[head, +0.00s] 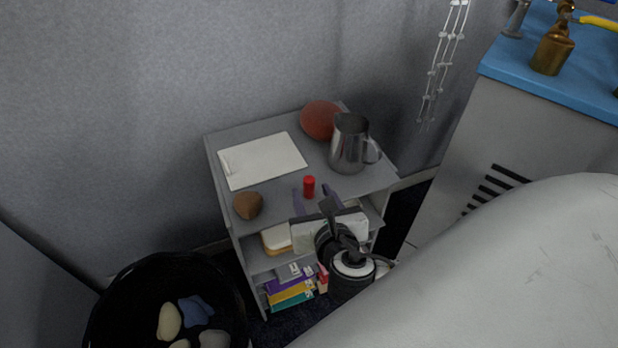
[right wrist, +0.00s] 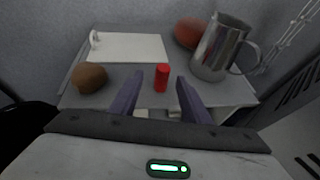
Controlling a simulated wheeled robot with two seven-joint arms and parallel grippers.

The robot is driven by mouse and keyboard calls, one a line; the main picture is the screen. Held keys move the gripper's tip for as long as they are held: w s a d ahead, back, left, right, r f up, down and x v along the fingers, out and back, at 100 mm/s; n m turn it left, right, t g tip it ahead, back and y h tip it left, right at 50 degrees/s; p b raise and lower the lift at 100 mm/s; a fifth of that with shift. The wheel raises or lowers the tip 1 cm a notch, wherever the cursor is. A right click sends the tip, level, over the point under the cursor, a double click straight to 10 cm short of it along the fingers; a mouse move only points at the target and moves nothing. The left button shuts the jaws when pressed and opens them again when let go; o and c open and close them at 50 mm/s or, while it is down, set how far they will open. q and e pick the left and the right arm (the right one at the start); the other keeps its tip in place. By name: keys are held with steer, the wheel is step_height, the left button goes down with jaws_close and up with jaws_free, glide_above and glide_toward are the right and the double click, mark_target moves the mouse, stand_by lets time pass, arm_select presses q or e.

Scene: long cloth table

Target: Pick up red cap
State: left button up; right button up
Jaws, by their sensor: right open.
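The red cap (head: 309,187) is a small upright red cylinder near the front edge of a grey shelf unit's top. It also shows in the right wrist view (right wrist: 161,77). My right gripper (head: 317,190) is at the front edge of that top, with its two purple-grey fingers apart. In the right wrist view the fingers (right wrist: 157,88) point toward the cap, which appears in the gap between them, nearer the right finger. No contact with the cap is visible. My left gripper is in neither view.
On the shelf top (head: 285,188) are a metal pitcher (head: 348,143), a red-brown ball (head: 319,120), a white clipboard (head: 262,160) and a brown lump (head: 248,205). A black bin (head: 110,301) stands at lower left. A blue-topped cabinet (head: 500,67) stands at right.

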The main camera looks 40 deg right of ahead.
mark_target(308, 186)
steer(key=x, duration=0.4)
steer(key=shift+w+d+f+b, duration=0.1)
steer(key=shift+w+d+b, duration=0.05)
steer(key=shift+w+b, duration=0.15)
steer(key=shift+d+b+x, duration=0.1)
steer(key=shift+b+x, duration=0.1)
steer(key=shift+x, duration=1.15)
steer(key=shift+d+b+x, duration=0.15)
steer(key=shift+b+x, duration=0.05)
steer(key=shift+x, duration=1.15)
steer(key=shift+s+a, duration=0.1)
steer(key=shift+s, duration=0.05)
jaws_close()
